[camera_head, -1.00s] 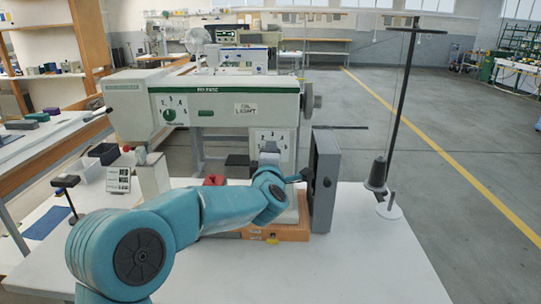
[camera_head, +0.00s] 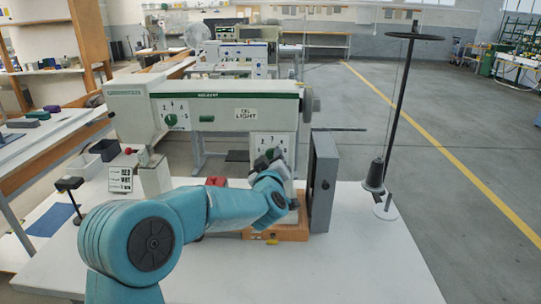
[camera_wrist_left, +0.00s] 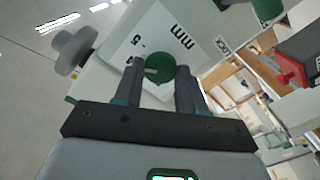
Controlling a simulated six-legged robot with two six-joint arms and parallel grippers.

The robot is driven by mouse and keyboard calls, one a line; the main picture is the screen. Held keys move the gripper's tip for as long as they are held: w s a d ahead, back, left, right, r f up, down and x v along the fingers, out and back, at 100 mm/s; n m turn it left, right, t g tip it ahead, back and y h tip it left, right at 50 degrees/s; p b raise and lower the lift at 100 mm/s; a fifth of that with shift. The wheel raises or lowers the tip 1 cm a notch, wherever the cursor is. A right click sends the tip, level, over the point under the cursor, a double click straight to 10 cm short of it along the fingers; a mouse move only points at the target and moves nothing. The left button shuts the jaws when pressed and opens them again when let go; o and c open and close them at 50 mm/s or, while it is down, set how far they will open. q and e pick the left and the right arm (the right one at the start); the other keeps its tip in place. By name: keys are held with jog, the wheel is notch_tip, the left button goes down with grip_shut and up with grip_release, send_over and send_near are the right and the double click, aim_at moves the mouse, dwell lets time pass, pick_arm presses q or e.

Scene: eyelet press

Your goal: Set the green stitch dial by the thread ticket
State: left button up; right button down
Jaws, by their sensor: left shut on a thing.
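A pale sewing machine with green trim (camera_head: 215,92) stands on the white table. My left gripper (camera_head: 268,158) is at the dial plate on its right-hand pillar. In the left wrist view, the fingers of my left gripper (camera_wrist_left: 165,80) are shut on a green dial (camera_wrist_left: 158,68), one on each side. The white plate behind it (camera_wrist_left: 175,35) is marked "mm", with a 5 showing. In the head view the gripper hides this dial. My right gripper is out of view.
A second green dial (camera_head: 170,121) is on the machine's left head. A printed card (camera_head: 121,180) stands at the left, its text hard to read. A grey upright panel (camera_head: 323,180) is right of my gripper, with a thread stand (camera_head: 400,110) beyond. The front right table is clear.

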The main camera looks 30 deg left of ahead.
pick_arm(q)
jog(key=m+p, duration=0.2)
jog(key=m, duration=0.2)
jog(key=shift+d+m, duration=0.1)
jog(key=shift+m, duration=0.3)
jog(key=shift+f+m, duration=0.15)
jog(key=shift+m, duration=0.55)
jog(key=shift+f, duration=0.1)
jog(key=o, duration=1)
jog(key=shift+s+d+r, duration=0.1)
jog(key=shift+s+r, duration=0.1)
jog(key=b+v, duration=0.2)
jog(key=v, duration=1.3)
jog(key=shift+s+d+f, duration=0.1)
jog(key=shift+s+d, duration=0.2)
